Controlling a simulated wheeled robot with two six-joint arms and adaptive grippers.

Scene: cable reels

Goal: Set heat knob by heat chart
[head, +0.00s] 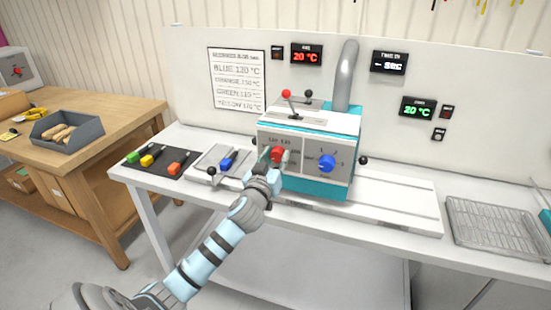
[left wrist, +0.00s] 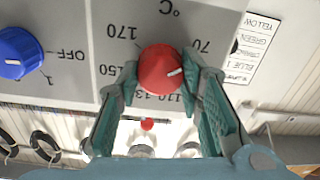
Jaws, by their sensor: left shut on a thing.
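The red heat knob (head: 277,154) is on the front of the teal and white machine (head: 310,125). My left gripper (head: 270,168) is shut on it, with a finger on each side, as the left wrist view (left wrist: 157,85) shows. The knob's (left wrist: 160,70) white mark points right, between the 70 and 110 labels; a finger hides the dial there. My right gripper is out of view.
A blue knob (head: 327,163) sits right of the red one. Green, yellow and orange pieces lie on a black mat (head: 150,167). The red display (head: 306,55) and green display (head: 418,108) both read 20 °C. A wire rack (head: 495,230) stands at the right.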

